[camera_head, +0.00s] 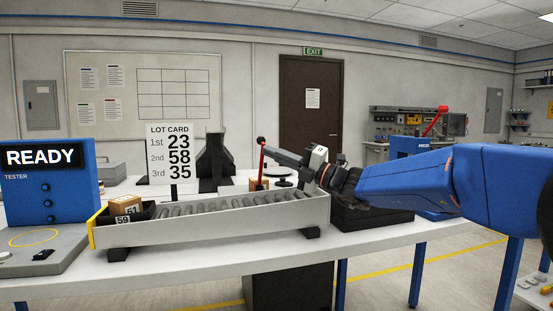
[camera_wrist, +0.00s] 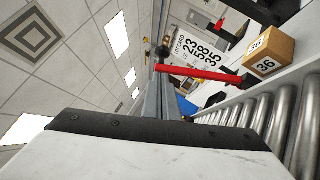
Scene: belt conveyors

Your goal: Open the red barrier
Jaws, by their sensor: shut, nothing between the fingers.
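The red barrier (camera_head: 262,161) is a thin red bar standing nearly upright at the right part of the roller conveyor, with a dark knob at its top. In the wrist view the red bar (camera_wrist: 205,73) runs across the picture from beside my fingers towards a tan box. My gripper (camera_head: 271,147) reaches in from the right, with its fingertips close to the bar's upper end. In the wrist view my grey fingers (camera_wrist: 160,85) lie together with nothing held. I cannot tell whether they touch the bar.
The conveyor (camera_head: 205,226) has bare rollers and low side walls. A tan box marked 36 (camera_wrist: 267,50) stands by the bar's lower end.

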